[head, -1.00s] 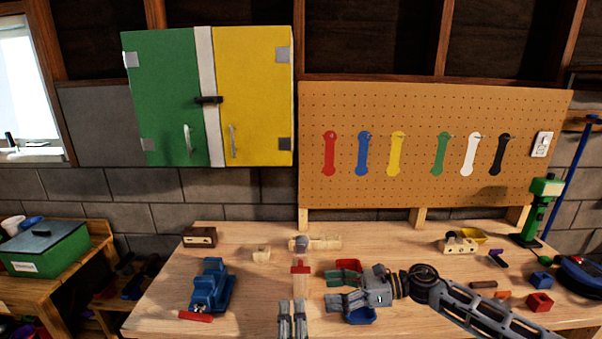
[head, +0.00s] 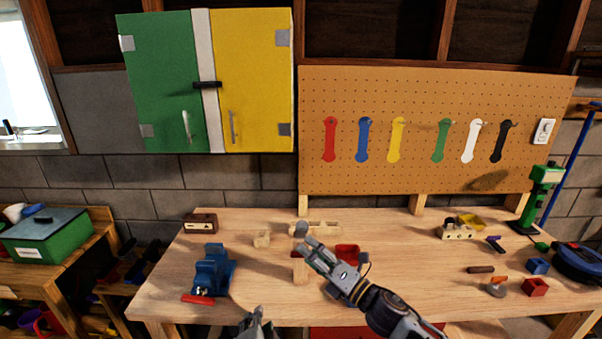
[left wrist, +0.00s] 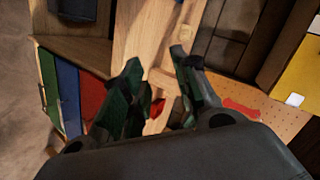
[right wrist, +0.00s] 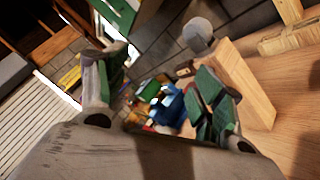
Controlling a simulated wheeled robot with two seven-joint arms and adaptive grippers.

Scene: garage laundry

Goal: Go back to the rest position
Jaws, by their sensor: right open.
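My right gripper (head: 316,252) is open and empty above the middle of the workbench, fingers pointing up and left. My left gripper (head: 258,324) is low at the bottom edge in the head view, mostly cut off. In the left wrist view its fingers (left wrist: 158,75) are apart with nothing held between them. A wooden post with a grey ball (right wrist: 198,36) stands near my right gripper, partly hidden behind it in the head view.
The workbench (head: 410,280) holds a blue vise (head: 210,272), a red bin (head: 347,250) behind my right gripper, a red block (head: 535,287) and a green stand (head: 541,195). A green box (head: 45,240) sits on the left side table.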

